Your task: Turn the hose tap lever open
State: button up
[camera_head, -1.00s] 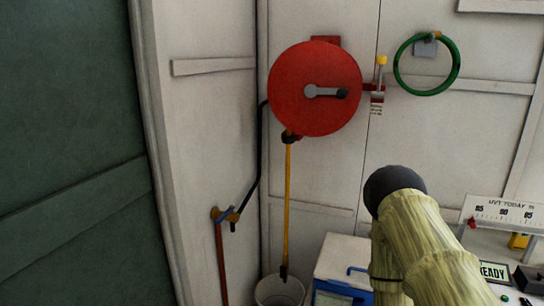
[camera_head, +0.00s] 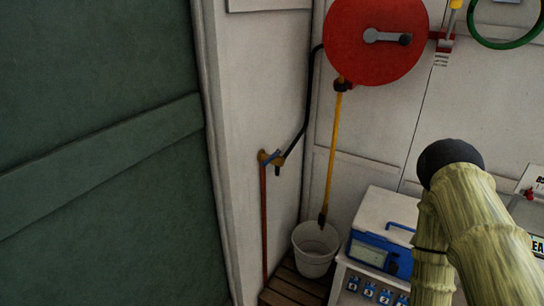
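The hose tap (camera_head: 279,161) is a small brass fitting on the white wall, left of centre. My arm, pale green-yellow with a dark rounded end, rises at the lower right, well apart from the tap. My gripper is not in view.
A white bucket (camera_head: 315,252) stands under the yellow hose (camera_head: 333,150) on wooden slats (camera_head: 297,287). A white and blue box (camera_head: 384,235) sits on a white cabinet (camera_head: 342,285) to its right. A large dark green panel (camera_head: 95,160) fills the left. The space before the tap looks clear.

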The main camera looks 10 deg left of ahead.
aim_at(265, 162)
jog(key=z, duration=1.1)
jog(key=i, duration=0.4)
jog(key=u, duration=2.2)
